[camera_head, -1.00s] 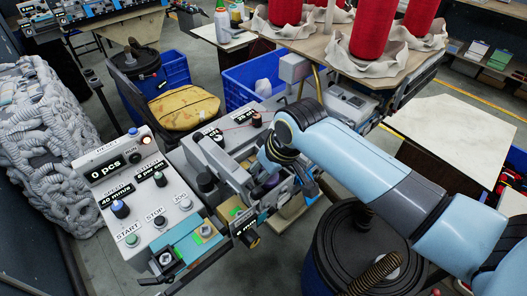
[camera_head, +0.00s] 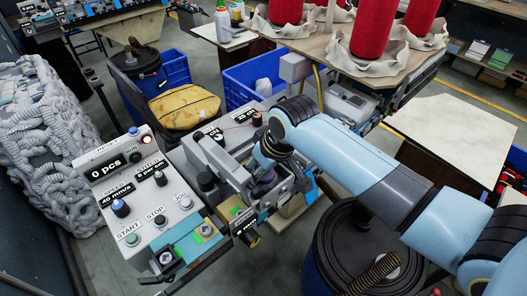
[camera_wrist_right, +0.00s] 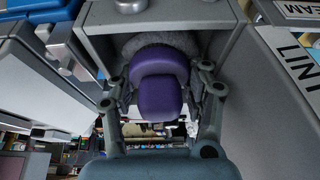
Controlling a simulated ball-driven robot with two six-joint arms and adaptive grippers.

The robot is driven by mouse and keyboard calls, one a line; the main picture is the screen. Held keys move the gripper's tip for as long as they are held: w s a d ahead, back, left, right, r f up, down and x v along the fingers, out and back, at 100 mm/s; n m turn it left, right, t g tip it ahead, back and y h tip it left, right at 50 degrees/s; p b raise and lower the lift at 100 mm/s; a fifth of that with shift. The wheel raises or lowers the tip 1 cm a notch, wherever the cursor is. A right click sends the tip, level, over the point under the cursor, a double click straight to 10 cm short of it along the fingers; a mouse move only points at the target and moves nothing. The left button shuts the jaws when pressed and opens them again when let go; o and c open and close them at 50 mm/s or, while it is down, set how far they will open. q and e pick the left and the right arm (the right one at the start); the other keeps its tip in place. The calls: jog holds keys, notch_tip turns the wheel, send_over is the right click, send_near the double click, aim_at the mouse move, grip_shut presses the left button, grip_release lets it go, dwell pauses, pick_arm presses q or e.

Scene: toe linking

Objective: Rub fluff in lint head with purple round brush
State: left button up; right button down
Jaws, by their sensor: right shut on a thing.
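The purple round brush (camera_wrist_right: 160,90) is held between the fingers of my right gripper (camera_wrist_right: 158,100), with its rounded head pointing into a grey box-like housing, the lint head (camera_wrist_right: 217,48). Grey fluff (camera_wrist_right: 160,44) lies in the housing just beyond the brush head. The brush seems to meet the fluff, but I cannot tell how firmly. My left gripper is not in view.
The control panel (camera_head: 140,200) with knobs and buttons stands left of my right arm. A blue drum (camera_head: 345,265) with a black lid stands below the arm. A table with red yarn cones (camera_head: 372,28) stands behind. A pale tabletop (camera_head: 450,130) lies to the right.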

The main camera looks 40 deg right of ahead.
jog(key=shift+w+a+f, duration=0.1)
jog(key=shift+w+f, duration=0.05)
jog(key=shift+w, duration=0.7)
jog(key=shift+s, duration=1.55)
jog(key=shift+w, duration=1.55)
jog(key=shift+s+f, duration=0.15)
jog(key=shift+s, duration=1.55)
jog(key=shift+w+r, duration=0.2)
jog(key=shift+w, duration=0.55)
jog(key=shift+w+f, duration=0.1)
jog(key=shift+w, duration=0.8)
jog(key=shift+s, duration=1.65)
